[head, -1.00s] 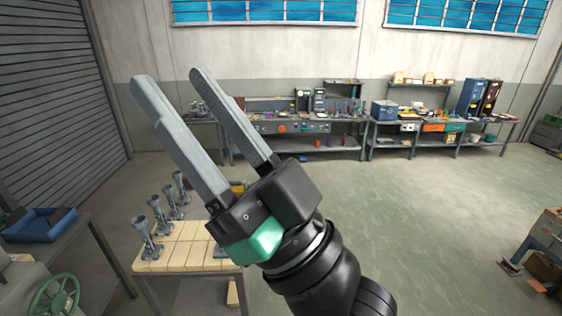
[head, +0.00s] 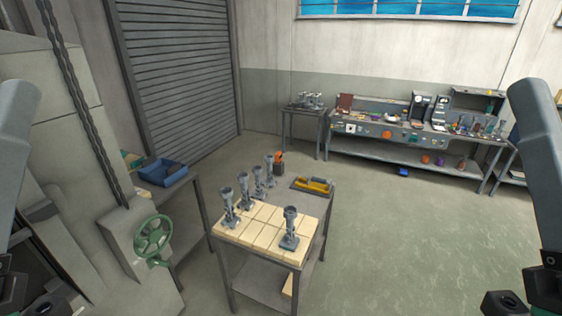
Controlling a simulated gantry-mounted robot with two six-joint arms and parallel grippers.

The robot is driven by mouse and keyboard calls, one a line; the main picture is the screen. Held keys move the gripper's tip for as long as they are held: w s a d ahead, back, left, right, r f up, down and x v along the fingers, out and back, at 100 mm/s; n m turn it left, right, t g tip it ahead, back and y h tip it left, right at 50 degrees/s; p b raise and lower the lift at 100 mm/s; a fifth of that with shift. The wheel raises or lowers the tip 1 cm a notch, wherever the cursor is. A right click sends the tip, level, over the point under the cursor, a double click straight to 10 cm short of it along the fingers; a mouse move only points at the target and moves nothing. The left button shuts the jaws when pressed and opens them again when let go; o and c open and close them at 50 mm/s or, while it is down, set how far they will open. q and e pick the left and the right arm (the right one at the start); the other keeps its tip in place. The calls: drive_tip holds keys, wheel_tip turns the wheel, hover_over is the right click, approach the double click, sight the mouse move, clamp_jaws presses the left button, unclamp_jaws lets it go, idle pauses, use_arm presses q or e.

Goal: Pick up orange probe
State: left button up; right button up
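A small orange item (head: 280,157), which looks like the orange probe, stands upright in a dark block (head: 278,169) at the back of the work table. It is small, and its lower part is hidden in the block.
Several grey funnel-topped stands, one of them apart (head: 290,228), are on the table's pale brick top (head: 255,240). A yellow item in a tray (head: 312,186) lies right of the dark block. A green handwheel (head: 153,236) and blue bin (head: 163,172) are left. Floor to the right is clear.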

idle(0.4)
use_arm(q)
drive_tip(key=o, duration=0.5)
